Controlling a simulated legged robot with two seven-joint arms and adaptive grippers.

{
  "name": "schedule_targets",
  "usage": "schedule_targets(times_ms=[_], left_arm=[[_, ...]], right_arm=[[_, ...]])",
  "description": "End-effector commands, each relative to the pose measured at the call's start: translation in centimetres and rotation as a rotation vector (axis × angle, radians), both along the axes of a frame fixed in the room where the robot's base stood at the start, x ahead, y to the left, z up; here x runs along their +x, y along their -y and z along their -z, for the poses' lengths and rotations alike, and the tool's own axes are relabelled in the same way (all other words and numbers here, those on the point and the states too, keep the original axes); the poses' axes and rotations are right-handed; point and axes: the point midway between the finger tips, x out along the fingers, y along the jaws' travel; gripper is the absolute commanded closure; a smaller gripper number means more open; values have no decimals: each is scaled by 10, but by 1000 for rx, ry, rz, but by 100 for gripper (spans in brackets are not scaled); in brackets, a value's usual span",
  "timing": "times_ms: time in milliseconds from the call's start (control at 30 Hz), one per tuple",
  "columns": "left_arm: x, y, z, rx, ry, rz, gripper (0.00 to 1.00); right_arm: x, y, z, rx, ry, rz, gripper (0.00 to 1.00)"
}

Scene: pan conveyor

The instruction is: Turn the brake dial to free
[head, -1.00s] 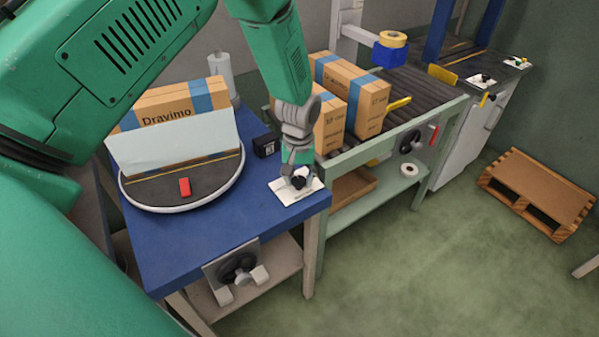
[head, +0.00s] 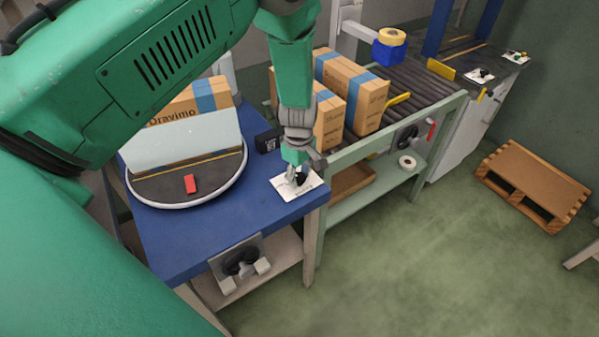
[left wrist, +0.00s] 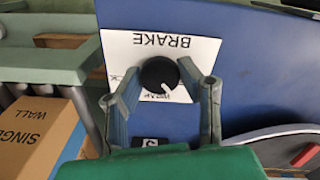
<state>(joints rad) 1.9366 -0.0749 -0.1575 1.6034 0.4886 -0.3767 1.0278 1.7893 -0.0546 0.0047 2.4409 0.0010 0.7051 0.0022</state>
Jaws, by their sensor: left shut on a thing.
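The brake dial is a round black knob (left wrist: 158,75) with a white pointer line on a white plate labelled BRAKE (left wrist: 175,42), which reads upside down in the left wrist view. The pointer line is toward the knob's lower right there. Smaller lettering beside the knob is partly covered by my fingers. My left gripper (left wrist: 160,73) is shut on the dial, a finger on each side. In the head view, my left gripper (head: 297,177) reaches down to the plate (head: 284,190) at the blue table's front right corner. My right gripper is not in view.
The blue table (head: 205,240) carries a round turntable (head: 222,195) with a red block (head: 190,184) and a tilted pale panel (head: 185,142). A small black box (head: 268,141) stands close behind the gripper. Cartons (head: 355,92) sit on the roller conveyor (head: 425,90) to the right.

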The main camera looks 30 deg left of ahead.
Motion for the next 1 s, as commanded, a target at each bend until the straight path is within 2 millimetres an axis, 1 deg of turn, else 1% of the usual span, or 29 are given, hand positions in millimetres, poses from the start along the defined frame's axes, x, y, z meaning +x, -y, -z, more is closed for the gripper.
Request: schedule_targets(times_ms=[200,500,700,1000], left_arm=[[2,0,-2,1,6,-170,97],[3,0,-1,1,7,-321,97],[3,0,-1,0,8,-365,97],[4,0,-1,0,9,-377,97]], right_arm=[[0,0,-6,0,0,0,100],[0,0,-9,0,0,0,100],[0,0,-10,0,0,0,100],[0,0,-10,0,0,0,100]])
